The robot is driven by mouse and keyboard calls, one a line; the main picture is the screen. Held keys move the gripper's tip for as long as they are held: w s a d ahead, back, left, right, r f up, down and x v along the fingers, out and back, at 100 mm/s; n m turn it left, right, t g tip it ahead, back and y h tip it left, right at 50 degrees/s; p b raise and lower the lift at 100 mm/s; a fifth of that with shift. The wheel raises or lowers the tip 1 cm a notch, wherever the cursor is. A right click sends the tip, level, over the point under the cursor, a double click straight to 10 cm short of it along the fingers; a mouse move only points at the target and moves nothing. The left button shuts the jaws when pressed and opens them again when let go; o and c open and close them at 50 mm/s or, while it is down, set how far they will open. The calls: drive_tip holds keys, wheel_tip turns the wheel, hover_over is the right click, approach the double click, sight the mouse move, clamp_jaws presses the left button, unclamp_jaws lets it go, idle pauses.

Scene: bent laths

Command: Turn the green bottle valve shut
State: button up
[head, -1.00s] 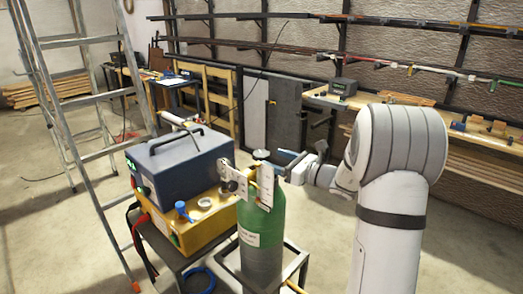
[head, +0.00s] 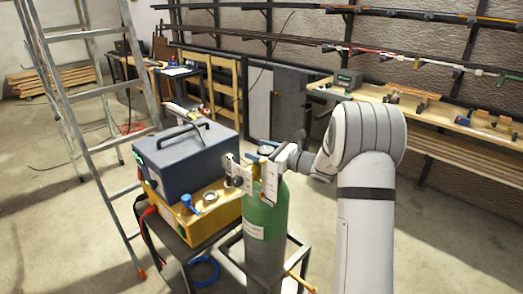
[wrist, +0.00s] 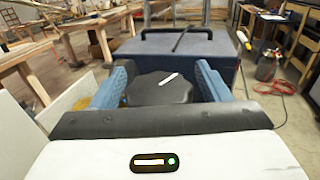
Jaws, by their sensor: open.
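The green bottle (head: 265,215) stands upright in a dark metal frame, with a paper label on its side. Its valve handwheel, dark with a white mark on top, shows in the wrist view (wrist: 158,90). My gripper (head: 268,150) is open at the top of the bottle. In the wrist view its blue fingers (wrist: 163,75) stand on either side of the handwheel. I cannot tell whether they touch it. In the head view the gripper largely hides the handwheel.
White plates (head: 270,187) stand around the bottle's neck, close to my gripper. A dark blue box (head: 185,155) with a handle sits on a yellow box (head: 215,218) left of the bottle. A stepladder (head: 75,100) stands at left. A wall bench (head: 440,118) runs behind my arm.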

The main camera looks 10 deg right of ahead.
drive_tip(key=c, duration=1)
drive_tip(key=shift+o, duration=0.2)
drive_tip(key=m+t+h+b, duration=0.1)
drive_tip(key=b, duration=0.1)
drive_tip(key=m+t+h+b, duration=0.1)
drive_tip(key=b, duration=0.1)
drive_tip(key=shift+f, duration=0.3)
drive_tip(key=m+t+h+b, duration=0.2)
drive_tip(key=b, duration=0.1)
drive_tip(key=shift+w+d+r+h, duration=0.15)
drive_tip(key=shift+d+h, duration=0.05)
drive_tip(key=shift+h, duration=0.2)
drive_tip(key=shift+r+h+b, duration=0.2)
drive_tip(key=shift+h+b, duration=0.1)
drive_tip(key=shift+d, duration=0.1)
drive_tip(key=o, duration=1)
drive_tip(key=shift+c, duration=0.2)
drive_tip(key=shift+f, duration=0.1)
drive_tip(key=b+v, duration=0.1)
drive_tip(key=v, duration=0.6)
drive_tip(key=shift+s, duration=0.3)
